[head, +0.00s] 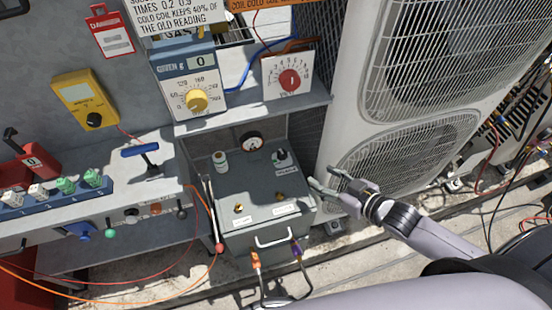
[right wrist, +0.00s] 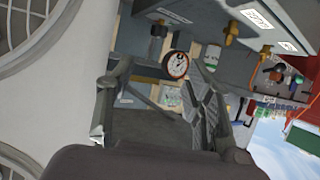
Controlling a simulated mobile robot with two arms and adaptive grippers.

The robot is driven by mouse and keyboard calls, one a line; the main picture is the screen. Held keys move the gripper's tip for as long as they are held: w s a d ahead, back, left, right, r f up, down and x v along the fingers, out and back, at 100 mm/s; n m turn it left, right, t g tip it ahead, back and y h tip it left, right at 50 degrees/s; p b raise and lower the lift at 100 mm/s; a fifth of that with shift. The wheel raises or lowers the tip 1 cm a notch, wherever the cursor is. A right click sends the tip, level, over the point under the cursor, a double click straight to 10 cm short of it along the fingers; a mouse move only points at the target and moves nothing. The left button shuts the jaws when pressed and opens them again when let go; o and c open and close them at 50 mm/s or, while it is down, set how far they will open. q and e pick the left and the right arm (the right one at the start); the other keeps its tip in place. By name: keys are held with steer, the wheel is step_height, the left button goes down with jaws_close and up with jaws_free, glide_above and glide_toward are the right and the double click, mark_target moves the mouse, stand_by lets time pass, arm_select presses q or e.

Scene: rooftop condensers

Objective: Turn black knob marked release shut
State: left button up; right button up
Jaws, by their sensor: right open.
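The black knob (head: 281,157) stands on top of a grey box (head: 250,204) near its back right, behind a small white label (head: 286,170) that seems to read release. In the right wrist view the dark knob (right wrist: 157,40) appears above the fingers. My right gripper (head: 322,180) is open and empty, just right of the box, with its fingers pointing left. It is apart from the knob. In the right wrist view its fingers (right wrist: 160,88) are spread. My left gripper is not in view.
Two brass knobs (head: 239,208) (head: 279,196), a white jar (head: 220,161) and a round gauge (head: 251,142) are on or behind the box. A large condenser (head: 400,140) stands close on the right. Cables hang from the box front.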

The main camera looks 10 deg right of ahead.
glide_toward(284, 155)
steer(key=b+x, duration=0.1)
steer(key=x, duration=0.7)
steer(key=shift+w, duration=0.1)
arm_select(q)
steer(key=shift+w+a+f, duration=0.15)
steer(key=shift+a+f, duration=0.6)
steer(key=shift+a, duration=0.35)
arm_select(e)
steer(key=shift+w+a+f, duration=0.25)
steer(key=shift+w, duration=0.3)
steer(key=c, duration=1.1)
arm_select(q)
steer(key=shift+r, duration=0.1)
arm_select(e)
steer(key=shift+r, duration=0.1)
jaws_close()
